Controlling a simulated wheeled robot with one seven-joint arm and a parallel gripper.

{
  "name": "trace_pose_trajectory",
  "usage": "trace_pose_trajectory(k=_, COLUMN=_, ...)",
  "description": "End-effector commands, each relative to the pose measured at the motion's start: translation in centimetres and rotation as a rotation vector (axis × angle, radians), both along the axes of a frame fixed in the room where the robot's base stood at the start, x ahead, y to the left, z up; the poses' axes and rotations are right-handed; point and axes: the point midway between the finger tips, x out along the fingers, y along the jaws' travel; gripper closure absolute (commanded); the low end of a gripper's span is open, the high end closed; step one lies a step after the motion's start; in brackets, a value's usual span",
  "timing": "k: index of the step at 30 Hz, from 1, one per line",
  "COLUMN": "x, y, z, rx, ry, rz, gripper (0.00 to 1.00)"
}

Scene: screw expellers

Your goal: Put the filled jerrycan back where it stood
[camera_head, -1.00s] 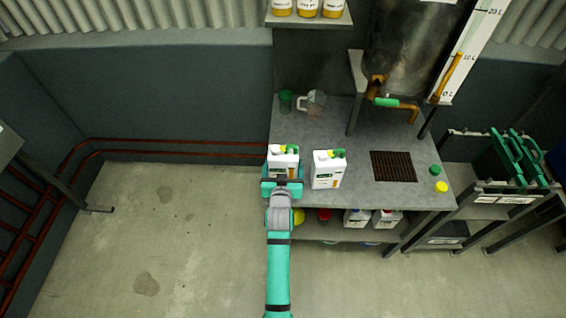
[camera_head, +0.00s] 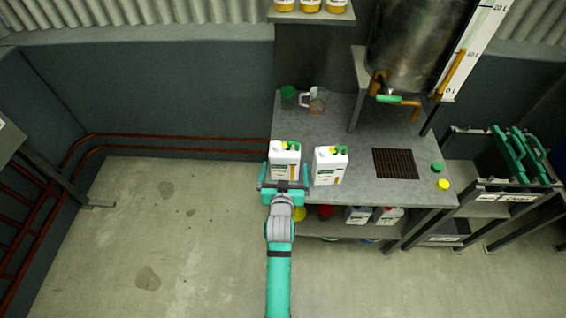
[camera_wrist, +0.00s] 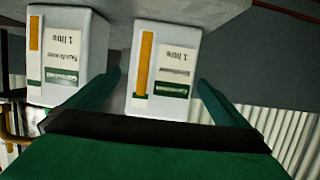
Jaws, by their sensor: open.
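Two white jerrycans with green-and-yellow tops stand upright near the bench's front edge. The left jerrycan (camera_head: 285,168) is straight ahead of my gripper (camera_head: 285,180); the right jerrycan (camera_head: 329,168) stands beside it with a small gap. My gripper is open and low at the bench front, with its fingers apart and holding nothing. In the wrist view, which is upside down, the left jerrycan (camera_wrist: 172,108) shows beyond and between my fingers (camera_wrist: 161,92). The right jerrycan (camera_wrist: 62,92) is at that view's left. The orange strip looks longer on the left jerrycan.
The grey bench (camera_head: 352,135) carries a green cup (camera_head: 288,97), a clear jug (camera_head: 316,100), a dark grate (camera_head: 395,163), a green cap (camera_head: 436,168) and a yellow cap (camera_head: 443,184). A metal tank (camera_head: 415,45) with a green-handled tap (camera_head: 388,98) hangs over the back. Bottles fill the shelf below.

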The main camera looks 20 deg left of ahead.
Motion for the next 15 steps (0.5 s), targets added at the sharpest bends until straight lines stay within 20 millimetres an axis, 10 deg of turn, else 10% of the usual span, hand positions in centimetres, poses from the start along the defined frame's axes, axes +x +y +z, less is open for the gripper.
trace_pose_trajectory(k=15, x=-6.7, y=-1.3, z=2.1, rx=0.000, ry=0.001, rz=0.009, gripper=0.00)
